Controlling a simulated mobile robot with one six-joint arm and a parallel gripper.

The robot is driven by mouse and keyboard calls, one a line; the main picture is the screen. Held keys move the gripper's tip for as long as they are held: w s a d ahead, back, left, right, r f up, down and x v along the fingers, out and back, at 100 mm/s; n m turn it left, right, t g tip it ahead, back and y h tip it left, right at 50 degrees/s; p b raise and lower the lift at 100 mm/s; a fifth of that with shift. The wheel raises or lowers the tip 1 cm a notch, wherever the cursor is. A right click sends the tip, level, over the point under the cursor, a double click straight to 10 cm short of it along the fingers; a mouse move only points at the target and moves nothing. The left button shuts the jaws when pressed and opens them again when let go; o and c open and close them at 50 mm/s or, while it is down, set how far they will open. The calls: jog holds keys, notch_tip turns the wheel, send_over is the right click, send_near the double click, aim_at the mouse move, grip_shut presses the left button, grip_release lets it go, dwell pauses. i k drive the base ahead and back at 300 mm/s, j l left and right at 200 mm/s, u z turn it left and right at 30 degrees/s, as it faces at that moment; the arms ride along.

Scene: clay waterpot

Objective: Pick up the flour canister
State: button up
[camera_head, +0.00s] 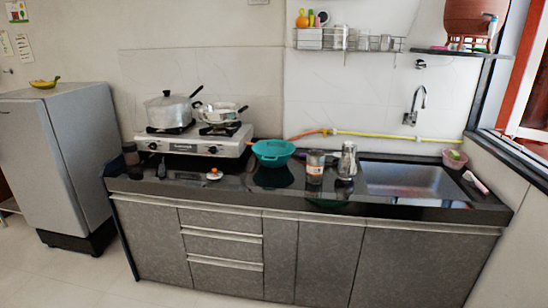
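No container here carries a label that I can read, so I cannot tell for sure which one is the flour canister. A tall silvery canister (347,161) stands upright on the dark counter, just left of the sink. A shorter jar (315,167) with a greyish top and a brownish lower part stands upright to its left, with a small gap between them. A small dark jar (131,154) stands at the counter's left end, by the stove. My gripper and arm are not in view.
A teal basin (273,152) sits left of the jars, right of a gas stove (196,139) with pots. The sink (410,181) is at the right. A wire rack (350,42) hangs above. The floor before the cabinets (228,252) looks clear.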

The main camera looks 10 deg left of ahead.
aim_at(316, 159)
jog(key=i+l+u, duration=0.15)
jog(key=i, duration=0.4)
jog(key=i+l+u, duration=0.15)
jog(key=i, duration=0.4)
jog(key=i+l+u, duration=0.15)
jog(key=i, duration=0.35)
jog(key=i+l+u, duration=0.15)
jog(key=i+l, duration=0.2)
jog(key=i, duration=0.15)
